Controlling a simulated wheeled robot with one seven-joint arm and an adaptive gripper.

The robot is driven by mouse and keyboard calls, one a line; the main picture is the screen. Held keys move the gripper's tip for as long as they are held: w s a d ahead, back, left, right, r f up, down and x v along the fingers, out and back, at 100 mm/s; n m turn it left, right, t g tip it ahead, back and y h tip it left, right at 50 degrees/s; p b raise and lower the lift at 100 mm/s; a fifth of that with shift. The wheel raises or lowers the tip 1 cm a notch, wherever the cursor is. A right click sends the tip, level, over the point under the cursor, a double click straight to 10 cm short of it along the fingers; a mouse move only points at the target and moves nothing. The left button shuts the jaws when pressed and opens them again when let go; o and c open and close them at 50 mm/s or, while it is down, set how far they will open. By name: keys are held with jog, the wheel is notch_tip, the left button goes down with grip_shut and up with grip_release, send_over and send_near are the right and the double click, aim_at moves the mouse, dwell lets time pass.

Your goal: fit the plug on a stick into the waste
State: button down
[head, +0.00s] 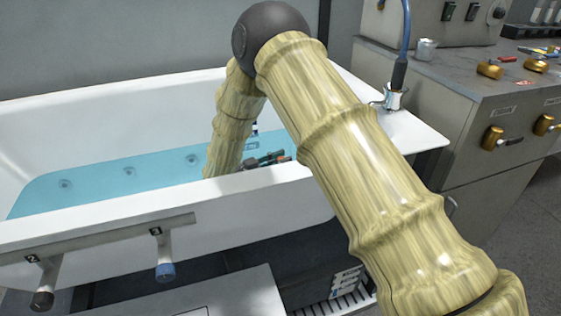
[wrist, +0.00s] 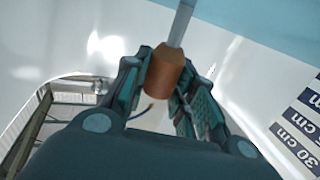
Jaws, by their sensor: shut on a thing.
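In the wrist view my gripper (wrist: 163,70) is shut on a brown, tapered grip (wrist: 166,66), with one jaw on each side of it. A thin grey stick (wrist: 181,24) runs from this grip out past the top edge of the picture. I take this to be the plug's stick; the plug end itself is out of view. In the head view my gripper (head: 266,160) is inside the white tub (head: 75,133), partly behind the near rim and my arm. I cannot make out the waste in either view.
A depth scale (wrist: 300,130) is marked in centimetres. A rail with knobs (head: 100,238) runs along the near side. A grey cabinet (head: 440,90) stands right.

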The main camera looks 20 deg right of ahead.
jog(key=shift+f, duration=0.85)
jog(key=c, duration=1.1)
grip_release()
jog(key=v, duration=1.2)
